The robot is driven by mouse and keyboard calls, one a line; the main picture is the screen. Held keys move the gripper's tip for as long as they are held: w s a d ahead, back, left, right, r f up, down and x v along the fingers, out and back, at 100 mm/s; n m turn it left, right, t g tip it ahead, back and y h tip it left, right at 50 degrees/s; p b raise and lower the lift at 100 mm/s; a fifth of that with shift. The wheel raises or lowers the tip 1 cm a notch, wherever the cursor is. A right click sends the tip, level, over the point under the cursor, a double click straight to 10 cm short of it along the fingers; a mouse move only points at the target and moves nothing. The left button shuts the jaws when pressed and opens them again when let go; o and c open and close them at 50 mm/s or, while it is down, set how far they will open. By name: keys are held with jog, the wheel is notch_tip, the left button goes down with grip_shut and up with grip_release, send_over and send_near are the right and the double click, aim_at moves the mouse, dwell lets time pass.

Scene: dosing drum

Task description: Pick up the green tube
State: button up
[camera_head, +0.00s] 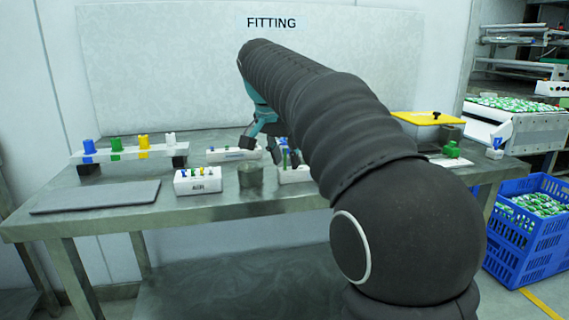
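Several small coloured tubes stand in white racks on the metal table. The white rack (294,175) right of centre holds small upright pieces that look blue and green, partly hidden by my arm. A small green piece (284,160) there may be a green tube, but it is too small to be sure. My gripper (261,150) hangs over the middle of the table, just left of and behind that rack. Its fingers look spread apart, with nothing seen between them. A larger green upright piece (116,148) stands on the stand at the left.
The stand (130,154) also holds blue, yellow and white pieces. A grey mat (96,196) lies at the front left. A yellow-lidded box (428,118) stands at the right.

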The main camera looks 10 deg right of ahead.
grip_shut()
jog(key=shift+r, duration=0.15)
